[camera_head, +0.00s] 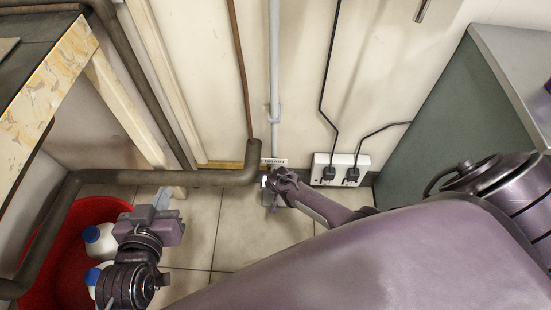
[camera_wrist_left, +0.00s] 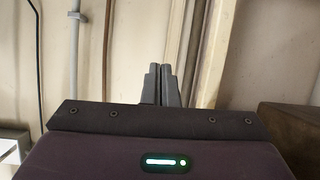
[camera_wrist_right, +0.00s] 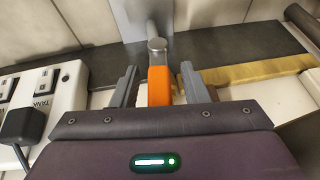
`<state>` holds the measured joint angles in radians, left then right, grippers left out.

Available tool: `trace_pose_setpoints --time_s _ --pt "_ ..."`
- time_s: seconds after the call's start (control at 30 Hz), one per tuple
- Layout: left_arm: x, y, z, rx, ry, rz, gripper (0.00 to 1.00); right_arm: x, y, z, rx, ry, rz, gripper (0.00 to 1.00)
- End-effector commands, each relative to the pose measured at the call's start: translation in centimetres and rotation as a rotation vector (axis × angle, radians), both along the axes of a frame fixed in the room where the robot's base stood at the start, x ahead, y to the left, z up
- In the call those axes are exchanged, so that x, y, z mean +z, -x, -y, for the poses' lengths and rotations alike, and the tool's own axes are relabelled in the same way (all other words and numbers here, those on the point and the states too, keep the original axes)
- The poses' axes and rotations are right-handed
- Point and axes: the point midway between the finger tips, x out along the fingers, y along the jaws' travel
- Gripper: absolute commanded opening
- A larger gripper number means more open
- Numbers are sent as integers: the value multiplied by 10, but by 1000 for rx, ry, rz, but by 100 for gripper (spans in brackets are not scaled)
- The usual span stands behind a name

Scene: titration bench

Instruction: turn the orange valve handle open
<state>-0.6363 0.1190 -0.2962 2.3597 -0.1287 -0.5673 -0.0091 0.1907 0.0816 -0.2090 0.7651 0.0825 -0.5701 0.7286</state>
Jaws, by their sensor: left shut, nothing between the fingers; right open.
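The orange valve handle (camera_wrist_right: 159,86) shows in the right wrist view, below a round grey metal knob on a pipe. My right gripper (camera_wrist_right: 158,80) is open, with one finger on each side of the handle; a gap shows on both sides. In the head view the right gripper (camera_head: 268,184) is low at the wall, by the foot of the grey pipe, and the handle is mostly hidden there.
A red tub (camera_head: 40,272) with white, blue-capped bottles (camera_head: 98,240) stands at the lower left. A brown pipe (camera_head: 215,178) runs along the wall beside the DRAIN label (camera_head: 273,161). A socket strip (camera_head: 340,165) with black plugs is right of the valve. Tiled floor (camera_head: 245,240) is clear between.

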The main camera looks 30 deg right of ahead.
Motion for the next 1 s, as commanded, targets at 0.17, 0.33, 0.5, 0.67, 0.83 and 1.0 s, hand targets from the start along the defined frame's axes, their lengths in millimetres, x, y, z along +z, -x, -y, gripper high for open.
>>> trace_pose_setpoints --time_s 0.17,0.33,0.5,0.67,0.83,1.0 --pt "-21 13 -4 -6 -44 -106 0 6 2 -1 0 0 0 41" --pt "-53 38 -10 -18 -112 -273 0 13 5 -1 0 -1 1 41" --pt "-81 68 -18 -34 -181 -444 0 20 8 -2 0 -1 -1 41" --pt "-93 93 -30 -36 -245 -590 0 36 13 -4 0 -1 -1 41" --pt "-92 99 -52 4 -303 -705 0 62 24 -7 0 -1 1 41" --pt "-94 103 -62 22 -325 -756 0 71 29 -8 0 0 0 41"
